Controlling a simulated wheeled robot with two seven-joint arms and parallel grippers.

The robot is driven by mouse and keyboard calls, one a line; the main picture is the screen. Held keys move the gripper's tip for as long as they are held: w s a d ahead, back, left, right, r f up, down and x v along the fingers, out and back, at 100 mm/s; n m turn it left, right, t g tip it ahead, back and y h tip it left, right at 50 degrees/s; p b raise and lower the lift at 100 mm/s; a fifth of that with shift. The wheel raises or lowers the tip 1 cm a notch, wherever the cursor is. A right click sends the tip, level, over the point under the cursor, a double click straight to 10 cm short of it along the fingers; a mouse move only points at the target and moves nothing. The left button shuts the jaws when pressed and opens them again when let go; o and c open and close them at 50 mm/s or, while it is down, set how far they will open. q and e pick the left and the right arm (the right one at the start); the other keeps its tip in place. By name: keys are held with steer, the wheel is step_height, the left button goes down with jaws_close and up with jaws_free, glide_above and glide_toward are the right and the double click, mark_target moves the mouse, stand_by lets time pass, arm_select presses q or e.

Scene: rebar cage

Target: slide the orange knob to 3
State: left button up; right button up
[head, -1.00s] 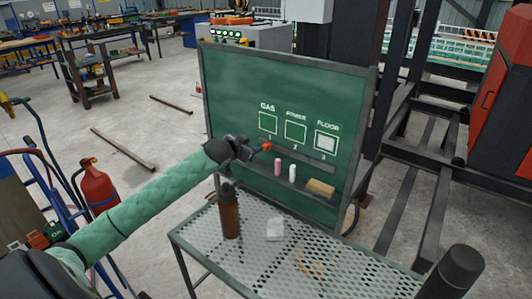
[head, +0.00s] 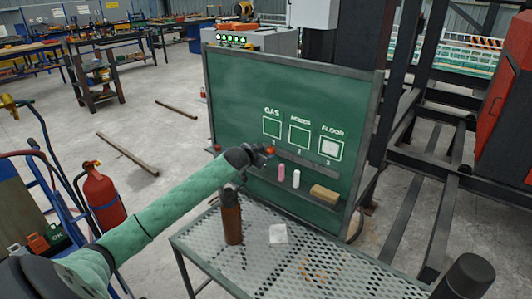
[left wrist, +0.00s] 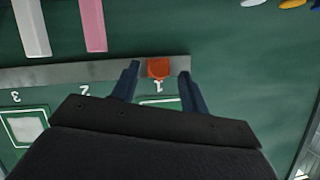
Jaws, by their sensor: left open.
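The orange knob (head: 270,150) sits on a grey rail on the green board (head: 240,95), at the rail's left end in the head view. In the left wrist view the orange knob (left wrist: 159,68) is at the mark 1, with marks 2 and 3 further left along the rail (left wrist: 60,74). My left gripper (head: 264,151) is at the knob. In the left wrist view its two open fingers (left wrist: 158,82) stand one on each side of the knob, with gaps showing; contact is not visible. My right gripper is not in view.
A pink stick (head: 281,172), a white stick (head: 296,178) and a tan block (head: 324,193) rest on the board's ledge below the rail. A perforated table (head: 260,260) in front holds a brown bottle (head: 231,218) and a white piece (head: 278,234).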

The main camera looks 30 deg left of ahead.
arm_select(q)
steer(key=shift+w+f, duration=0.2)
steer(key=shift+w, duration=0.3)
jaws_close()
steer(key=shift+d, duration=0.1)
